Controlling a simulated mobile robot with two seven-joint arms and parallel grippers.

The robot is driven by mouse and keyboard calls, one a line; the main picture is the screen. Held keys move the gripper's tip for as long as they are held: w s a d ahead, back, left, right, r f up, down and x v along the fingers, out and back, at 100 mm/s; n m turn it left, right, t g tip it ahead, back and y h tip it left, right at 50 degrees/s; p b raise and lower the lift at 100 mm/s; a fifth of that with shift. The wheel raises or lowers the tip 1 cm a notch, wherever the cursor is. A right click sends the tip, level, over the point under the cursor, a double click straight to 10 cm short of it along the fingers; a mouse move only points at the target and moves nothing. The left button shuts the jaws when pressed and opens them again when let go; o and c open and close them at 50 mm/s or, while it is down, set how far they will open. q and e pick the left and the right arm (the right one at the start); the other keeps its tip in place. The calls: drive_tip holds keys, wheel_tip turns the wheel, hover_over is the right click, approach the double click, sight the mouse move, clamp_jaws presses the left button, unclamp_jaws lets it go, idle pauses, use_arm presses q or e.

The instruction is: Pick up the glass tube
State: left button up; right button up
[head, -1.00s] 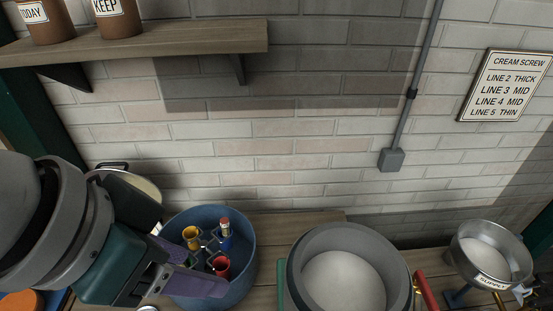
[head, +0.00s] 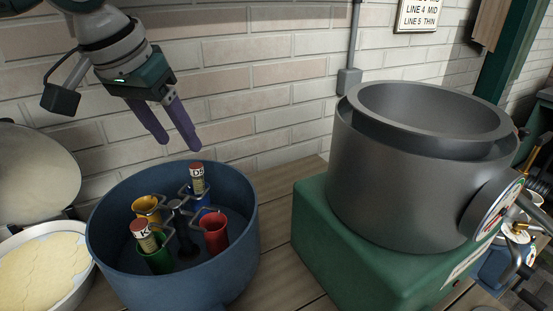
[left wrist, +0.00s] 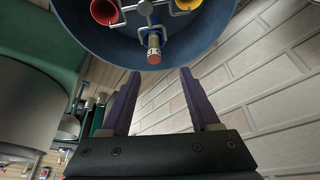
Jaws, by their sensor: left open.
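A glass tube with a red-brown cap and a white label (head: 198,179) stands in the blue cup (head: 205,212) of a metal holder inside a round blue tub (head: 240,228). A second capped, labelled tube (head: 144,236) stands in the green cup (head: 155,262). My left gripper (head: 181,147) is open and empty, its purple fingers pointing down just above the tub's back rim, close to the first tube. In the left wrist view one tube (left wrist: 154,47) shows just beyond the space between the open fingertips (left wrist: 161,74). My right gripper is not seen.
The holder also has a yellow cup (head: 147,205) and a red cup (head: 215,232). A large grey drum on a green base (head: 325,245) stands to the right. A pan of pale stuff (head: 40,270) is at the left. The brick wall (head: 270,80) is close behind.

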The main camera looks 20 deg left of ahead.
sight(195, 165)
use_arm(q)
drive_tip(key=x, duration=0.5)
drive_tip(key=d+x, duration=0.1)
drive_tip(key=x, duration=0.1)
drive_tip(key=shift+f+b, duration=0.3)
drive_tip(key=shift+f, duration=0.1)
drive_tip(key=shift+c, duration=0.4)
clamp_jaws()
